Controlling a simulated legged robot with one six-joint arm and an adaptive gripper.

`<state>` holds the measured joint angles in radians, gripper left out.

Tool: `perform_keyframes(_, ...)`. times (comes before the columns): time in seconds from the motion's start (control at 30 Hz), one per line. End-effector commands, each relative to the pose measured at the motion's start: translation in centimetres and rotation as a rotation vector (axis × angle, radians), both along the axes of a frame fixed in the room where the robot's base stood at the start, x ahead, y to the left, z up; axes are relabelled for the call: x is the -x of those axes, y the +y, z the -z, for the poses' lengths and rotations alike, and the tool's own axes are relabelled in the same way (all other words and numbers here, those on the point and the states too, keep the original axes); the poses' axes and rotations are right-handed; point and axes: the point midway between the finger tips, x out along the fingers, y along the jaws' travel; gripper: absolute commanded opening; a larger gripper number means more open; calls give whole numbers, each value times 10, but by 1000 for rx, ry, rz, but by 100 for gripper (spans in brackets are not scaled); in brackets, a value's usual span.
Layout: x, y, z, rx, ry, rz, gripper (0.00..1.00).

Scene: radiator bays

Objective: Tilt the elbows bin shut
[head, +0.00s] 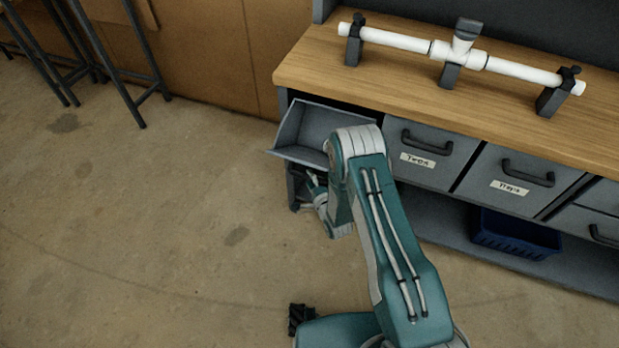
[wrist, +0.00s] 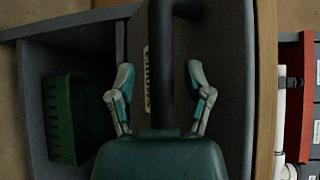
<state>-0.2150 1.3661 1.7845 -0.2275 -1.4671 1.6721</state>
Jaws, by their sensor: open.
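The elbows bin (head: 308,128) is a grey bin at the left end of the bench, tilted open with its top leaning outward. My arm hides part of it in the head view. In the wrist view its front (wrist: 222,60) fills the middle, with a partly covered label (wrist: 147,80) and a dark bar handle (wrist: 160,45). My gripper (wrist: 160,72) is open and empty, its fingers on either side of the handle in the picture. In the head view my gripper (head: 316,188) is low beside the bin, partly hidden by my arm. I cannot tell whether it touches the bin.
Closed bins labelled Tees (head: 425,155) and Traps (head: 510,182) sit to the right. A white pipe (head: 400,40) rests in clamps on the wooden benchtop (head: 310,62). A blue crate (head: 515,235) and a green crate (wrist: 62,120) are below.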

Motion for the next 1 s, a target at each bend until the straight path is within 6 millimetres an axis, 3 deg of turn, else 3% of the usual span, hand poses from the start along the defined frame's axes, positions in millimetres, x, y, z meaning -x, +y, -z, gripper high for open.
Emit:
perform_keyframes(0.37,-7,2,1,-1,0,0,65)
perform_keyframes(0.5,-7,3,1,0,1,0,3)
perform_keyframes(0.53,-7,3,1,0,1,0,0)
perform_keyframes(1.0,-9,4,-3,-6,23,-3,0)
